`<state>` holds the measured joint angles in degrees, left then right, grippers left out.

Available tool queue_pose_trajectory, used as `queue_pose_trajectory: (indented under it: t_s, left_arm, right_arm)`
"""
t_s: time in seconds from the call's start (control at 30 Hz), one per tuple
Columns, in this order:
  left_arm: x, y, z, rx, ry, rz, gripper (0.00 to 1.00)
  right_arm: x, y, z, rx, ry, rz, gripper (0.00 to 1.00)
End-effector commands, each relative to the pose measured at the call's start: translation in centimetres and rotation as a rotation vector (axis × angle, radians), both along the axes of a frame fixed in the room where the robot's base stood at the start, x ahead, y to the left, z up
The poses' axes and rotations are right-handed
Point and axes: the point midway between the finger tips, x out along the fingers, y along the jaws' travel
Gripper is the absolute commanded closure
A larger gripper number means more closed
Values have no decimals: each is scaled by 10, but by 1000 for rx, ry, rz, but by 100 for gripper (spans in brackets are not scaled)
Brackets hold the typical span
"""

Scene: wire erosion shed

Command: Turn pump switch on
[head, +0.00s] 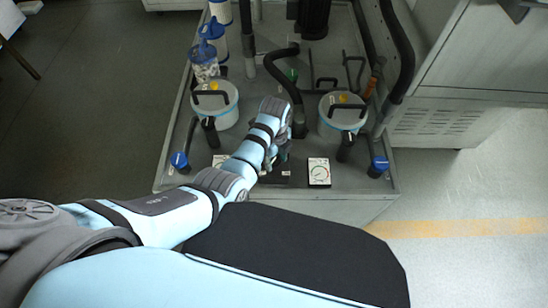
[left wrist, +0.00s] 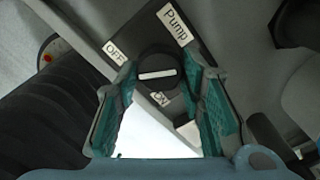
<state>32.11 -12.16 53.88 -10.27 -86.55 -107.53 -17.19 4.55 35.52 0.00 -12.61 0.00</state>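The pump switch is a round black knob with a white bar (left wrist: 157,74) on a dark box in the left wrist view. A "Pump" label (left wrist: 175,24), an "OFF" label (left wrist: 116,51) and an "ON" label (left wrist: 160,98) surround it. The bar lies roughly level in the picture, and I cannot tell which label it points to. My left gripper (left wrist: 162,72) is open, its teal-padded fingers on either side of the knob; contact is not clear. In the head view my left gripper (head: 274,158) is over the cart's front and mostly hides the switch. My right gripper is out of view.
The grey cart (head: 345,205) carries a white dial gauge (head: 319,172), left and right lidded canisters (head: 215,105) (head: 338,122), blue-capped filters (head: 204,62) and thick black hoses (head: 281,75). A blue-capped fitting (head: 378,166) is at the front right. Floor at right is clear.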

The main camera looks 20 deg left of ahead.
Motion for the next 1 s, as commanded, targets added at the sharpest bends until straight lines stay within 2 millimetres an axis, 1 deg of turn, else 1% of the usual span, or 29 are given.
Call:
queue_pose_trajectory:
  t_s: [0.03,0.1,0.27,0.47,0.67,1.0]
  left_arm:
    - [0,0,0,1,2,0,84]
    - [0,0,0,1,2,0,92]
    - [-1,0,0,1,2,6,92]
    - [0,0,1,0,3,54,92]
    - [0,0,2,1,4,167,92]
    - [0,0,2,1,5,471,92]
  right_arm:
    - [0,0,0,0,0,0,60]
    - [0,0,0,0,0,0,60]
    - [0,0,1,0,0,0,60]
    - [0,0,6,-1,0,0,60]
    - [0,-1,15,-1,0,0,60]
    - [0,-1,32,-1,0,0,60]
